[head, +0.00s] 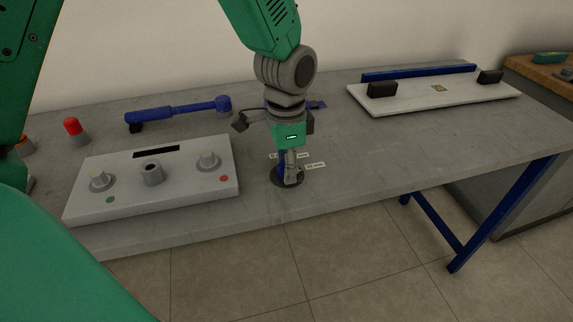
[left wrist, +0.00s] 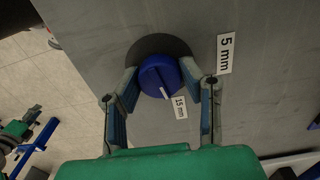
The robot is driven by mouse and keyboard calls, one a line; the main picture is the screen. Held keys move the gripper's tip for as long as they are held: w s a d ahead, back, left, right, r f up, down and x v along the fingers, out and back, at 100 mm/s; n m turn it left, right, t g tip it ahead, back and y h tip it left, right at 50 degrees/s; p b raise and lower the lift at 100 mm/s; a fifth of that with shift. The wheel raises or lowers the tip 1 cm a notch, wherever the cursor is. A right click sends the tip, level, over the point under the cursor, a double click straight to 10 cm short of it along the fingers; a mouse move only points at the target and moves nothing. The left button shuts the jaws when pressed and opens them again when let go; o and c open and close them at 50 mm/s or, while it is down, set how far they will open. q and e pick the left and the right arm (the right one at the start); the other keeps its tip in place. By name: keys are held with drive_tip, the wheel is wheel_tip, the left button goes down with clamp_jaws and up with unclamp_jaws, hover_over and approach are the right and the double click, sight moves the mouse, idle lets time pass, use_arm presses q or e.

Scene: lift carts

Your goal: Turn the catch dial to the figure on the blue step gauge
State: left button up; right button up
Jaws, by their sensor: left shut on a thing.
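The catch dial (left wrist: 158,74) is a round blue knob on a dark disc, which also shows in the head view (head: 287,178). A white line on the knob points toward the "15 mm" label (left wrist: 180,107). A "5 mm" label (left wrist: 226,54) lies to its upper right. My left gripper (head: 289,172) points down over the dial and is shut on it, one finger on each side in the left wrist view (left wrist: 160,80). A blue piece (head: 317,104) shows behind the gripper, partly hidden; I cannot tell whether it is the step gauge. My right gripper is not in view.
A grey panel with knobs (head: 195,190) lies left of the dial. A white board with black blocks (head: 430,98) is at the back right. The table right of the dial is clear.

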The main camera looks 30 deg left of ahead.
use_arm(q)
drive_tip(key=shift+s, duration=0.15)
drive_tip(key=shift+n+p, duration=0.4)
drive_tip(key=shift+p, duration=0.3)
drive_tip(key=n+p, duration=0.7)
drive_tip(key=p, duration=0.2)
drive_tip(key=shift+r, duration=0.1)
drive_tip(key=n+p, duration=0.3)
drive_tip(key=n, duration=0.2)
drive_tip(key=shift+d+n+p, duration=0.1)
drive_tip(key=shift+n+p, duration=1.15)
drive_tip(key=shift+n, duration=0.25)
drive_tip(key=shift+f, duration=0.2)
